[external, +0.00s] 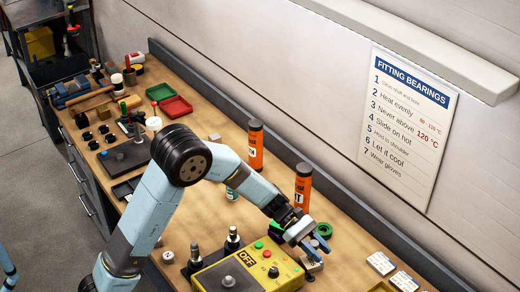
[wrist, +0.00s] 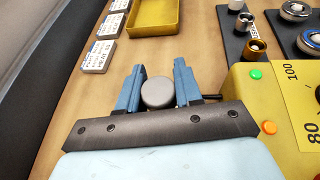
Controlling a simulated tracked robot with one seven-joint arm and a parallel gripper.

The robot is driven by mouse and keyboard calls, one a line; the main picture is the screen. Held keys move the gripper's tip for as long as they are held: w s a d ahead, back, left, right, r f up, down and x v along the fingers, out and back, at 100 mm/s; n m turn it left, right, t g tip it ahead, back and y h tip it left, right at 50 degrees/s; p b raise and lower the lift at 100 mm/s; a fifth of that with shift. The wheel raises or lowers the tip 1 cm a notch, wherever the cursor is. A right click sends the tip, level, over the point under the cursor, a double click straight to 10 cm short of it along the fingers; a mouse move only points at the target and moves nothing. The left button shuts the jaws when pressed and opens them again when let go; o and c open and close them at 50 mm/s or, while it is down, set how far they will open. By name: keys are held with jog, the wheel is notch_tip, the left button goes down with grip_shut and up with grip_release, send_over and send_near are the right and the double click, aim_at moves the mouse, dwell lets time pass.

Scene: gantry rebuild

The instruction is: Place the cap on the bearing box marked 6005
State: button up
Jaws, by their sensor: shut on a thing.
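My gripper (wrist: 158,88) is shut on a round grey cap (wrist: 158,93), which sits between its two blue fingers. In the external view my gripper (external: 316,246) is over the bench, just right of the yellow heater box. The small white bearing boxes (wrist: 97,57) stand in a row at the upper left of the wrist view, apart from the cap. In the external view the boxes (external: 381,263) are right of my gripper. Their labels are too small to read surely, so I cannot tell which is marked 6005.
A yellow tray (wrist: 156,30) lies beyond the gripper, beside the boxes. The yellow heater box (external: 262,272) is close on the right in the wrist view, with dark boards of bearings (wrist: 300,12) behind it. Orange cans (external: 302,186) stand near the wall. Bare wood lies before the boxes.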

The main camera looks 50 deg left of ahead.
jog(key=shift+f, duration=0.75)
jog(key=o, duration=1)
jog(key=shift+f, duration=0.1)
